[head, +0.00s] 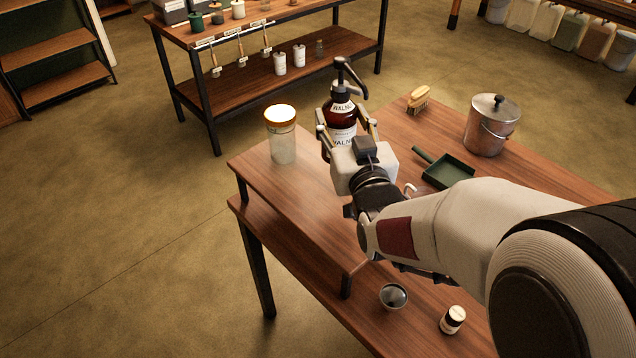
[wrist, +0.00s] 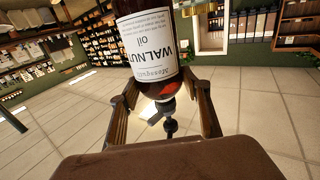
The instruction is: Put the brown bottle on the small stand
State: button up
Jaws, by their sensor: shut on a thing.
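The brown bottle (head: 340,113) has a black pump top and a white label reading WALNUT. My gripper (head: 346,130) is shut on it, one finger on each side, and it looks about upright in the head view. The wrist view shows the bottle (wrist: 150,45) between my fingers (wrist: 165,100), with its label upside down and the pump towards the bottom of the picture. The small stand (head: 305,205) appears to be the raised wooden platform at the table's left end. The bottle's base is hidden behind my gripper, so I cannot tell whether it touches anything.
A brush (head: 418,99), green dustpan (head: 447,170) and metal bucket (head: 490,130) sit to the right. A small bowl (head: 393,296) and small jar (head: 453,319) are in front.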

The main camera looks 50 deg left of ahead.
aim_at(341, 143)
jog(key=shift+r, duration=0.1)
jog(key=shift+f, duration=3.1)
jog(key=shift+f, duration=0.1)
jog(key=shift+f, duration=1.75)
jog(key=shift+f, duration=0.1)
jog(key=o, duration=1.7)
jog(key=shift+f, duration=0.15)
jog(key=shift+c, duration=0.2)
jog(key=v, duration=1.2)
